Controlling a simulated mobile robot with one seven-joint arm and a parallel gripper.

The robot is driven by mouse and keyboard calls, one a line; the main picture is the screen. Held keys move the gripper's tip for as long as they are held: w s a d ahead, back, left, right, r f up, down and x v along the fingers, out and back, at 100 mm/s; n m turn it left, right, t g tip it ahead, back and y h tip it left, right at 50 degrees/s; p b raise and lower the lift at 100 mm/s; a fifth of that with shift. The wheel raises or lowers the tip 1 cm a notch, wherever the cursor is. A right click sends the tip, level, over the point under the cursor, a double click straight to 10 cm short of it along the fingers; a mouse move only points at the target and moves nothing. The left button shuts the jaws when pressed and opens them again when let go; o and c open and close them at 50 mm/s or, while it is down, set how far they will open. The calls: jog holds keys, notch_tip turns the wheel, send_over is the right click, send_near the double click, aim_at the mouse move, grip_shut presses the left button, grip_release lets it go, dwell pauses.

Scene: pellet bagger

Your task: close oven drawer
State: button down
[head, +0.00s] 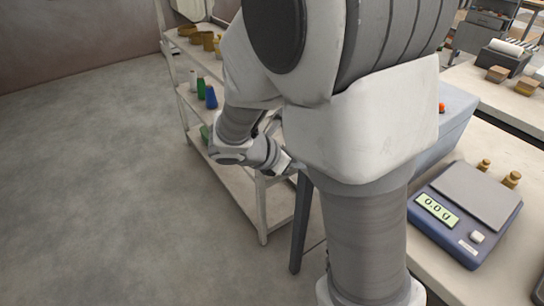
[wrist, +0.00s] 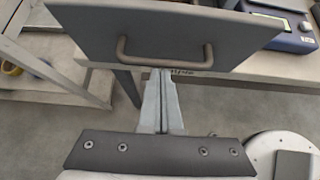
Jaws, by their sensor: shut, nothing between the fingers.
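The grey drawer front (wrist: 165,25) with a brown bar handle (wrist: 208,56) fills the top of the wrist view. My gripper (wrist: 163,74) is shut and empty, its fingertips just below the middle of the handle in the picture. I cannot tell whether they touch it. How far the drawer stands out is not clear. In the head view a grey-blue box, which looks like the oven (head: 455,106), with a red button stands on the bench, mostly behind my arm. The drawer front is hidden there, and my gripper (head: 296,167) shows only partly beside my arm.
A blue scale (head: 452,236) reading 0.0 g sits on the bench (head: 490,285), with small brass weights (head: 511,180) beside it. A shelf rack (head: 262,228) with spools and bottles stands left of the bench. The floor (head: 90,190) at the left is clear.

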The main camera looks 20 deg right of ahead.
jog(key=w+d, duration=0.1)
jog(key=d, duration=0.3)
jog(key=w+d, duration=0.1)
jog(key=d, duration=0.3)
jog(key=w+d, duration=0.1)
jog(key=d, duration=0.2)
jog(key=shift+w+d, duration=0.35)
jog(key=shift+d, duration=0.05)
jog(key=shift+w+d, duration=0.1)
jog(key=shift+d, duration=0.15)
jog(key=shift+r, duration=0.15)
